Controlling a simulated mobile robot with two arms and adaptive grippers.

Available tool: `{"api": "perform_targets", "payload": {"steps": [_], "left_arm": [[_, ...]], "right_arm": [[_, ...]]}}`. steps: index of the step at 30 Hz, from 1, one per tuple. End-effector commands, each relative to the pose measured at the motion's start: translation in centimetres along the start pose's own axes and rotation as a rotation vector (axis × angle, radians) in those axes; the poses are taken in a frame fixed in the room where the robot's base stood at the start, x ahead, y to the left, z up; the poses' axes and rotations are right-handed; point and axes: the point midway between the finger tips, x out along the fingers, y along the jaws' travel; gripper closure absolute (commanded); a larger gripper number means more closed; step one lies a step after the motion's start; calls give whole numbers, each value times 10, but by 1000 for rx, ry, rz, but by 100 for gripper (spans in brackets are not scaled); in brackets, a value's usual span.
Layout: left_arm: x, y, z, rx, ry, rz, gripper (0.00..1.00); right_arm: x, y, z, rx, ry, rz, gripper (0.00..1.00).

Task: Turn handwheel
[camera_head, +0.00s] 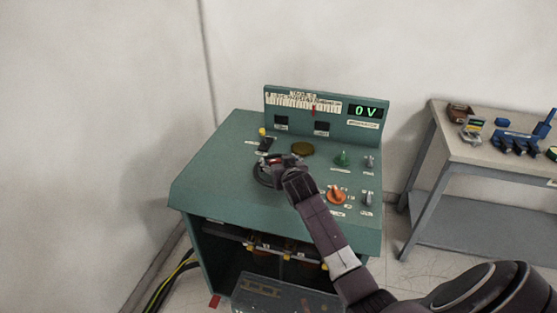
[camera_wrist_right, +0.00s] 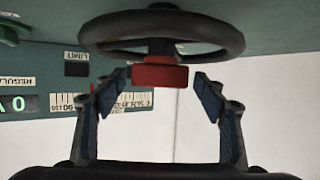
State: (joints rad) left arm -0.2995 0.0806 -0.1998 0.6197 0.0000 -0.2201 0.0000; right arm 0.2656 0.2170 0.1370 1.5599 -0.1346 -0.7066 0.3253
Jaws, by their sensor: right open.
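The handwheel (camera_head: 262,175) is a black ring on the left part of the green console top. In the head view my right gripper (camera_head: 274,162) reaches over it and hides part of it. In the right wrist view the dark handwheel (camera_wrist_right: 160,35) spans the top of the picture, with a red block (camera_wrist_right: 160,76) at its middle. My right gripper (camera_wrist_right: 165,90) is open, with one finger on each side of the red block. Gaps show between both fingers and the block. My left gripper is not in view.
A workbench (camera_head: 480,150) with tools stands to the right. Cables (camera_head: 170,280) lie on the floor at left.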

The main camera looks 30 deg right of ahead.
Motion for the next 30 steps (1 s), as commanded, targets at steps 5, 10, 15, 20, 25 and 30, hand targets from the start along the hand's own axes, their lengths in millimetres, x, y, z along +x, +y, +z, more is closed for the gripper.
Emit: {"api": "perform_targets", "payload": {"steps": [5, 10, 15, 20, 25, 30], "left_arm": [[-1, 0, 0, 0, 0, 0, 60], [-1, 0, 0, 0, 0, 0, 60], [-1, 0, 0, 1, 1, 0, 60], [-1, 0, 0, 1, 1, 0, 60], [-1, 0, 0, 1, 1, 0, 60], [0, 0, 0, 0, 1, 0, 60]], "right_arm": [[4, 0, 1, -1, -1, 0, 35], [4, 0, 0, 0, -1, 0, 35], [4, 0, 0, 0, -1, 0, 50], [4, 0, 1, 0, -1, 0, 68], [4, 0, 1, 0, -1, 0, 87], [4, -1, 1, 1, -1, 0, 97]]}}
